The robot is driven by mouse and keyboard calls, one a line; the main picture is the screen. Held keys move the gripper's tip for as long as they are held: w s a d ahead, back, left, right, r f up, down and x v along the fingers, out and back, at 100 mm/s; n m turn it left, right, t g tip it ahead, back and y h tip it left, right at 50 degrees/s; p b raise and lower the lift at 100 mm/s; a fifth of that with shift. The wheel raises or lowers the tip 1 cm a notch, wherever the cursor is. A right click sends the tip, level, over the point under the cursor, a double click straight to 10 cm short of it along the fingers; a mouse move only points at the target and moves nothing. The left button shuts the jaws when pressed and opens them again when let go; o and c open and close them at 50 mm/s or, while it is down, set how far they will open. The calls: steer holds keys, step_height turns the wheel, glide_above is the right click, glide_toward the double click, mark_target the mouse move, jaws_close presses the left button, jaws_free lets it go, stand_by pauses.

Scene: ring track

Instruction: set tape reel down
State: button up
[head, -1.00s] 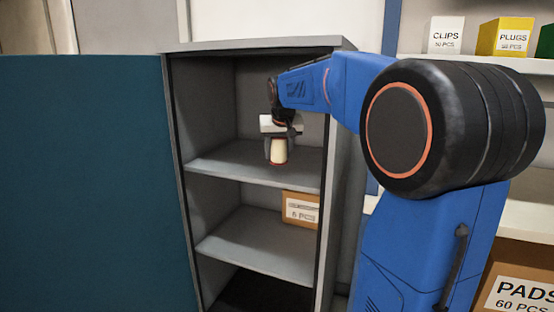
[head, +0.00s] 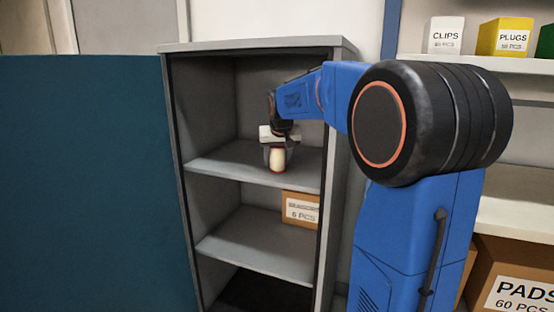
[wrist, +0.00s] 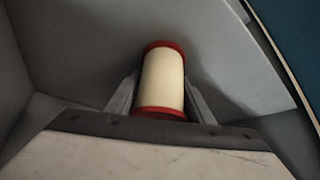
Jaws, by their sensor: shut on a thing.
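The tape reel (head: 277,160) is a cream cylinder with red end rims. It is upright at the top shelf (head: 225,166) of the open grey cabinet, near that shelf's middle. My gripper (head: 277,153) is shut on it from above. In the wrist view the reel (wrist: 162,82) sits between the two fingers (wrist: 160,98), with the grey shelf surface around it. I cannot tell whether the reel's lower end touches the shelf.
A cardboard box (head: 300,209) labelled 6 PCS stands on the shelf below. The cabinet's teal door (head: 85,180) is swung open to the left. Open shelving at the right holds labelled boxes such as PADS (head: 515,285). The top shelf is clear around the reel.

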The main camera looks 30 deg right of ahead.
steer(key=o, duration=1.1)
steer(key=shift+o, duration=0.2)
steer(key=v, duration=1.2)
steer(key=s+a+f+n, duration=0.1)
steer(key=s+a+f, duration=0.4)
steer(key=s+f, duration=0.3)
steer(key=s+a+f+n+g+y, duration=0.1)
steer(key=s+a+f+n, duration=0.1)
steer(key=s+a+f, duration=0.3)
steer(key=s+a+f+n+y, duration=0.1)
steer(key=s+a+f, duration=0.5)
steer(key=s+f, duration=0.6)
steer(key=s, duration=0.9)
steer(key=shift+s+f, duration=0.2)
steer(key=shift+f, duration=0.05)
steer(key=shift+a, duration=0.1)
